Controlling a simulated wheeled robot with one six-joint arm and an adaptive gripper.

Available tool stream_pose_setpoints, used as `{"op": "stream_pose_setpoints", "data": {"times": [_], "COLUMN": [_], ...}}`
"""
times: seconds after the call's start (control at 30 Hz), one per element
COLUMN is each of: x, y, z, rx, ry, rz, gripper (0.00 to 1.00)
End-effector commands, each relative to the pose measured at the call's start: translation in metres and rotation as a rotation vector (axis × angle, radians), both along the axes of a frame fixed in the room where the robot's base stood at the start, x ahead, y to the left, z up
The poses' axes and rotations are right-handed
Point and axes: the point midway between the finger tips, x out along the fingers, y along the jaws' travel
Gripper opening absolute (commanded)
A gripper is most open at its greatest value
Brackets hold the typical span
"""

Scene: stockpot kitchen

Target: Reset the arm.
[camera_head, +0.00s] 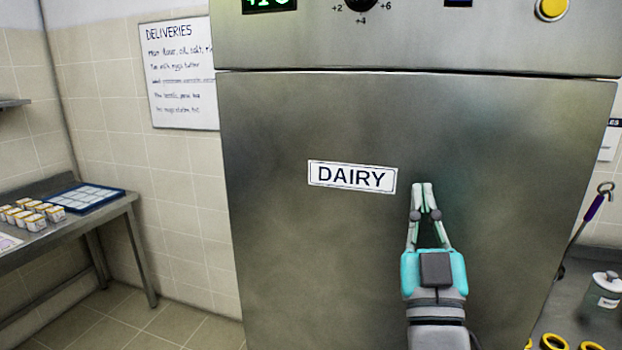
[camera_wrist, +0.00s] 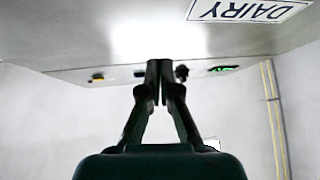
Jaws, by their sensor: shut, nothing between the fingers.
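My gripper (camera_head: 424,187) is raised in front of a steel fridge door (camera_head: 300,260), just right of and below its DAIRY label (camera_head: 352,177). Its two fingers point up and meet at the tips, with nothing between them. In the wrist view the gripper (camera_wrist: 160,65) also shows its fingertips together. The DAIRY label (camera_wrist: 246,10) appears upside down at the top right there. I cannot tell whether the fingers touch the door.
A steel table (camera_head: 110,208) at the left holds a blue tray (camera_head: 85,197) and several small tubs (camera_head: 37,222). Yellow rings (camera_head: 555,341) and a lidded jar (camera_head: 603,292) sit at the lower right. Floor (camera_head: 140,328) shows clear between table and fridge.

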Motion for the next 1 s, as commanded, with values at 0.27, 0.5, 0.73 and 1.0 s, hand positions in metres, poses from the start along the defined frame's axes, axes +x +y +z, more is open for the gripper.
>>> {"op": "stream_pose_setpoints", "data": {"times": [0.27,0.5,0.73,1.0], "x": [-0.012,-0.042,-0.085,-0.15], "y": [-0.001,-0.003,-0.008,-0.014], "z": [-0.115,-0.202,-0.278,-0.35], "rx": [-0.022,-0.019,-0.003,0.034], "ry": [0.155,0.28,0.401,0.539], "rz": [0.045,0.083,0.116,0.143], "gripper": [0.0,0.0,0.0,0.0]}}
